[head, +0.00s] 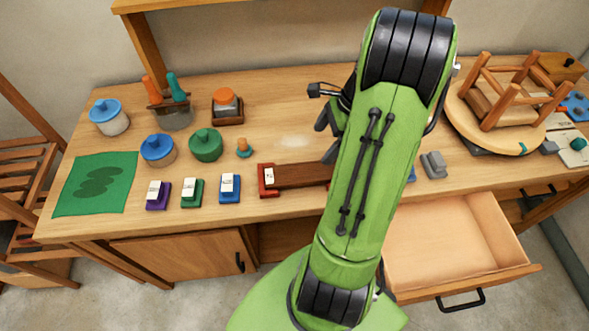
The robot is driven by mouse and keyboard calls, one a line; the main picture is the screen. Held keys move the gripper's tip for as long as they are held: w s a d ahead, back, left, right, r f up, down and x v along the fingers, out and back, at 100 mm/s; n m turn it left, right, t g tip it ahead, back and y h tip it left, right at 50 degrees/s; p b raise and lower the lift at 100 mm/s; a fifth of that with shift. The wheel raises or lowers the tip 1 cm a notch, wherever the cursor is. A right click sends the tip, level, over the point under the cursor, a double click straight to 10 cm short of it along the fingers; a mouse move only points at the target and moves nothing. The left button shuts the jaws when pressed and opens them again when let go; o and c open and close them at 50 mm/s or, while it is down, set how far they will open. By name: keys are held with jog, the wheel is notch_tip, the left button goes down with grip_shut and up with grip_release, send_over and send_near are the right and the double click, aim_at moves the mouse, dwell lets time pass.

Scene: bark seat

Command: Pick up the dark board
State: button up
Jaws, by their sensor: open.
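The dark board (300,175) is a flat, dark brown strip lying on the wooden workbench, near its front middle. Its left end meets a red block with a white label (267,177); I cannot tell whether it rests on it or against it. Its right end is hidden behind my green arm. My gripper (325,139) shows at the left side of the arm, a little behind and above the board's right part. Its dark fingers are open, and I see nothing between them. The arm hides part of the gripper.
Purple (157,195), green (193,192) and blue (230,187) labelled blocks stand left of the board. Lidded pots (158,149) stand behind them. An upturned stool (505,100) is at the right. An open drawer (455,245) juts out at the front right.

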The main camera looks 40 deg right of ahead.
jog(key=b, duration=0.2)
send_over(301, 172)
jog(key=s+d, duration=0.2)
jog(key=f, duration=0.7)
jog(key=shift+w+d+f, duration=0.2)
jog(key=b+x, duration=0.1)
jog(key=x, duration=0.4)
jog(key=shift+w+a+f, duration=0.1)
jog(key=shift+a+f, duration=0.05)
jog(key=shift+a, duration=0.05)
jog(key=c, duration=1.2)
